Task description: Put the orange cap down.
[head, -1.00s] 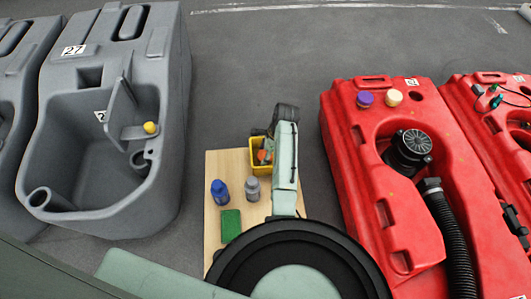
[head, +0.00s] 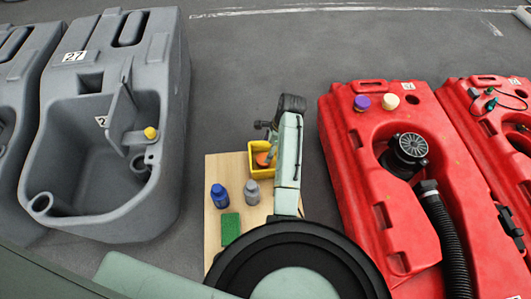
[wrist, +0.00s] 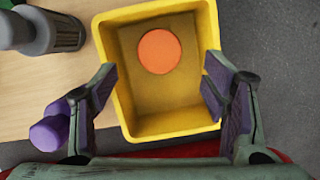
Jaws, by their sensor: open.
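The orange cap (wrist: 159,51) lies inside the yellow bin (wrist: 170,124), on its floor towards the far side in the wrist view. It looks like a flat round disc and nothing grips it. My gripper (wrist: 160,84) is open above the bin, one finger on each side, with clear space between the fingers and the cap. In the head view the cap (head: 263,159) shows partly in the bin (head: 254,167), beside my arm, which hides much of the bin.
The bin stands on a wooden board (head: 212,239) with a blue bottle (head: 220,197), a grey bottle (head: 252,193) and a green sponge (head: 230,229). A grey tank (head: 70,165) with a yellow cap (head: 151,133) is left; a red tank (head: 372,185) with purple and cream caps is right.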

